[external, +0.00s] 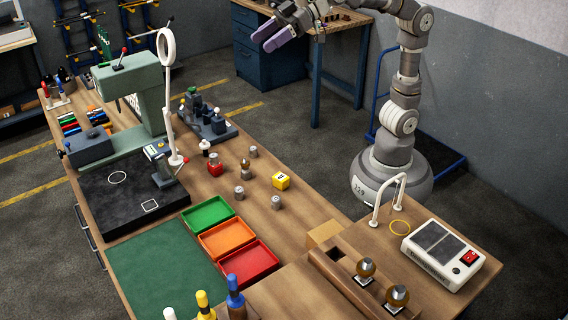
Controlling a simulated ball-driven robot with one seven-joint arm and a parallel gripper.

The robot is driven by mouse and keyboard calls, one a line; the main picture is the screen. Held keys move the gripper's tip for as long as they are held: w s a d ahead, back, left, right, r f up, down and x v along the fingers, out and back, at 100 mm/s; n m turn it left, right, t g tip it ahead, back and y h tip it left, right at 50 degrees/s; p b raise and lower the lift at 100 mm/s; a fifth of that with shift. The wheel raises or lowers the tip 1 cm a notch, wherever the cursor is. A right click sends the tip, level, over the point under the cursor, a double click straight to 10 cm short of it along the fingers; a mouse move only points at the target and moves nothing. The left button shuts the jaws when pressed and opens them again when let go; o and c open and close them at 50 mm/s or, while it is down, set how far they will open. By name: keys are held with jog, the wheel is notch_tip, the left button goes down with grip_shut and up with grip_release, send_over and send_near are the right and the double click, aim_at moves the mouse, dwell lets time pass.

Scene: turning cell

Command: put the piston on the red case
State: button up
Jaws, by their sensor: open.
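Several small grey metal cylinders that look like pistons stand upright on the wooden bench, at the back (253,152), in the middle (239,192) and at the right (276,202). Another small piece with a brownish top (245,164) stands among them. A red open tray (249,262) lies nearer the camera. Which one the task means, I cannot tell. My gripper (267,40), with purple-grey fingers, is open and empty, high up beyond the bench, apart from all the pieces.
Green (207,214) and orange (227,239) trays adjoin the red one. A green press (135,95) and a white ring-topped lamp (167,70) rise at the left. A scale (443,254) sits at the right.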

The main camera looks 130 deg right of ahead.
jog(key=s+a+r+n+t+y, duration=0.1)
jog(key=s+a+r+t+y, duration=0.1)
jog(key=s+a+r, duration=0.5)
jog(key=shift+s+r+n+t, duration=0.4)
jog(key=shift+s+r+t, duration=0.2)
jog(key=shift+s+r, duration=0.4)
jog(key=shift+s+f, duration=0.15)
jog(key=shift+f, duration=0.1)
